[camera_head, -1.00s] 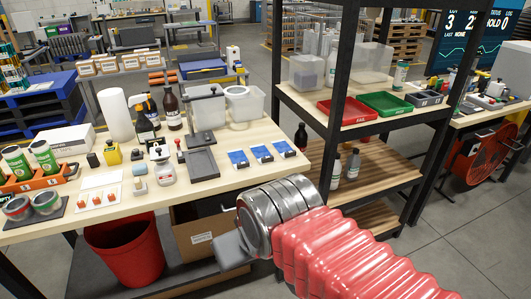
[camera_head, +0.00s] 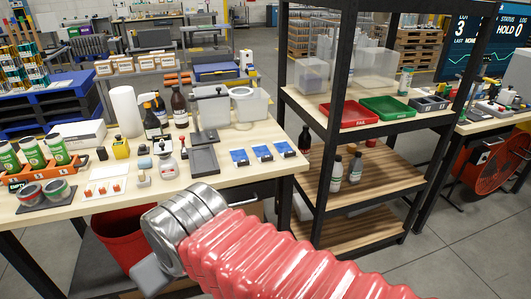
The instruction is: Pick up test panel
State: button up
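Three small blue-and-white panels, which look like the test panels, lie in a row near the right front part of the wooden table: a left one (camera_head: 239,157), a middle one (camera_head: 262,152) and a right one (camera_head: 284,148). My arm, in a red ribbed sleeve with a metal wrist, reaches in from the lower right. The grey end of my gripper (camera_head: 152,276) shows at the lower left, in front of the table's front edge and away from the panels. Its fingers cannot be made out.
A dark stand (camera_head: 205,150) is just left of the panels. Bottles, a spray bottle (camera_head: 167,160), and an orange tray (camera_head: 38,172) crowd the table (camera_head: 235,190). A black-framed shelf (camera_head: 335,120) with a red tray (camera_head: 345,113) and green tray (camera_head: 387,106) stands right. A red bin (camera_head: 122,240) is below.

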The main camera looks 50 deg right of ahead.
aim_at(285, 150)
jog(key=u, duration=1.15)
jog(key=k, duration=0.95)
jog(key=z, duration=1.15)
jog(key=i, duration=0.95)
